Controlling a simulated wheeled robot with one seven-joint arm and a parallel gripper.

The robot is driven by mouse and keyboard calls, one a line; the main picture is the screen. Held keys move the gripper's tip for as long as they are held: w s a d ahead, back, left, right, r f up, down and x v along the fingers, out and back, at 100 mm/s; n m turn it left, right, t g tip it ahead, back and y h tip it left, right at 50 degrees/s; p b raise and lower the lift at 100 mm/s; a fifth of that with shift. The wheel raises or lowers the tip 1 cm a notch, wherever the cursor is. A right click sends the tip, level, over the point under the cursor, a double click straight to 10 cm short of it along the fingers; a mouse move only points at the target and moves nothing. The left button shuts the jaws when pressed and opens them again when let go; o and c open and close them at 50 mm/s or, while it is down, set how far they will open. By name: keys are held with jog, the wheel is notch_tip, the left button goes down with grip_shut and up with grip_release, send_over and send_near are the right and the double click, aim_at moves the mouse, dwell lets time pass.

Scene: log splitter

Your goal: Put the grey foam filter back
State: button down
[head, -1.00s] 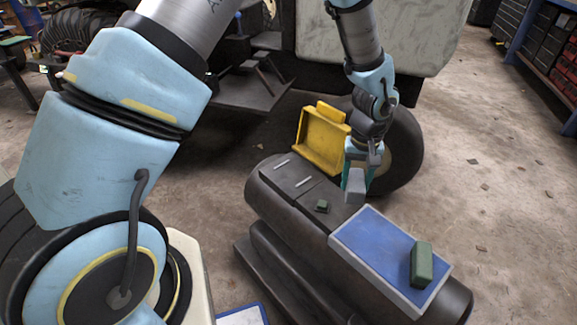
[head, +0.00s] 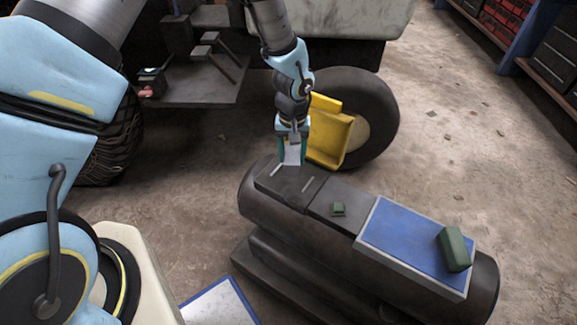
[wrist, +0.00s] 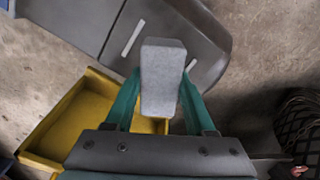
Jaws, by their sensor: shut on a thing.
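The grey foam filter (head: 292,155) is a pale block. My gripper (head: 292,147) is shut on it and holds it over the far left end of the dark splitter body (head: 262,213). In the wrist view the filter (wrist: 162,80) sits between the two teal fingers of my gripper (wrist: 160,105). Below it is a dark flat plate (head: 290,189) with two light strips, one on either side of the filter in the wrist view. I cannot tell whether the filter touches the plate. A yellow open cover (head: 328,132) stands just behind it; it also shows in the wrist view (wrist: 85,110).
A blue mat with a pale rim (head: 405,240) lies on the body's right part, with a green block (head: 454,249) on it. A small green block (head: 338,209) sits between plate and mat. A wheel (head: 375,112) stands behind.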

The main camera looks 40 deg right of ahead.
jog(key=shift+f+p, duration=0.3)
jog(key=shift+f, duration=2.35)
jog(key=shift+f, duration=0.2)
jog(key=shift+c, duration=1.2)
grip_release()
